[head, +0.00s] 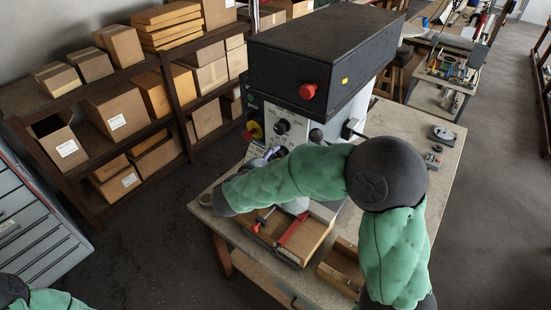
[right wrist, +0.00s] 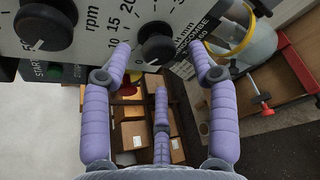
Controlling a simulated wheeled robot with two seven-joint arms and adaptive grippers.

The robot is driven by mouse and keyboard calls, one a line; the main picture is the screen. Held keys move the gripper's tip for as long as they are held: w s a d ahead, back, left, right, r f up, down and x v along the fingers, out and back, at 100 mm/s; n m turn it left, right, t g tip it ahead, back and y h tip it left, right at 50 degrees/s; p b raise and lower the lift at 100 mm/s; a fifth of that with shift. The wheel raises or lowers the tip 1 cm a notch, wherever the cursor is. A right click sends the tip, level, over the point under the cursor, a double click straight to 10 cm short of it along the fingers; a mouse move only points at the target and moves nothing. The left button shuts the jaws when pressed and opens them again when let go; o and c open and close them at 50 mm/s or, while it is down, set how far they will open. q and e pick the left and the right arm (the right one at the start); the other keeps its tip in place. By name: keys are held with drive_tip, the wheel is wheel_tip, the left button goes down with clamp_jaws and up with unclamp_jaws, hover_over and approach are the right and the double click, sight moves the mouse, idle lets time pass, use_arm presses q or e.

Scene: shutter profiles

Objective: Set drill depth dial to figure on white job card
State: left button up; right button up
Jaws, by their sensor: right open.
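The drill depth dial (right wrist: 157,46) is a black knob with a small pale mark, on a pale panel at the top of the right wrist view. Figures 10, 15 and 20 show at its left; its exact setting is hard to read. My right gripper (right wrist: 159,52) has purple padded fingers, spread open with their tips either side of the dial. I cannot tell whether they touch it. In the head view the right gripper (head: 264,157) is partly hidden by my green arm, at the drill press (head: 320,60). I cannot make out the white job card. My left gripper is out of view.
A second black knob (right wrist: 43,36), marked rpm, is left of the dial. A red stop button (head: 307,91) is on the drill head. A wooden tray (head: 310,245) and red-handled clamp (head: 258,226) are below my right arm. Shelves of cardboard boxes (head: 115,105) stand at left.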

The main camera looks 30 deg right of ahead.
drive_tip(key=v, duration=0.9)
drive_tip(key=shift+s+a, duration=0.25)
drive_tip(key=s+a+f+m+g+y+b, duration=0.3)
drive_tip(key=s+a+f+m+y+b, duration=0.3)
drive_tip(key=f, duration=1.4)
drive_tip(key=s+a+f+m+g+y+b, duration=0.35)
drive_tip(key=s+f+b, duration=0.35)
drive_tip(key=f, duration=1.3)
drive_tip(key=s+a+f+m+g+y+b, duration=0.35)
drive_tip(key=s+a+f+y+b, duration=0.35)
drive_tip(key=f, duration=1.3)
drive_tip(key=w+d+f+m+t+b, duration=0.2)
drive_tip(key=d+f+m+b, duration=0.1)
drive_tip(key=f+m, duration=0.4)
wheel_tip(320, 180, down, 2)
drive_tip(key=shift+w+d+f+m+t+h+b, duration=0.25)
drive_tip(key=shift+m+h+b, duration=0.2)
drive_tip(key=shift+b, duration=0.45)
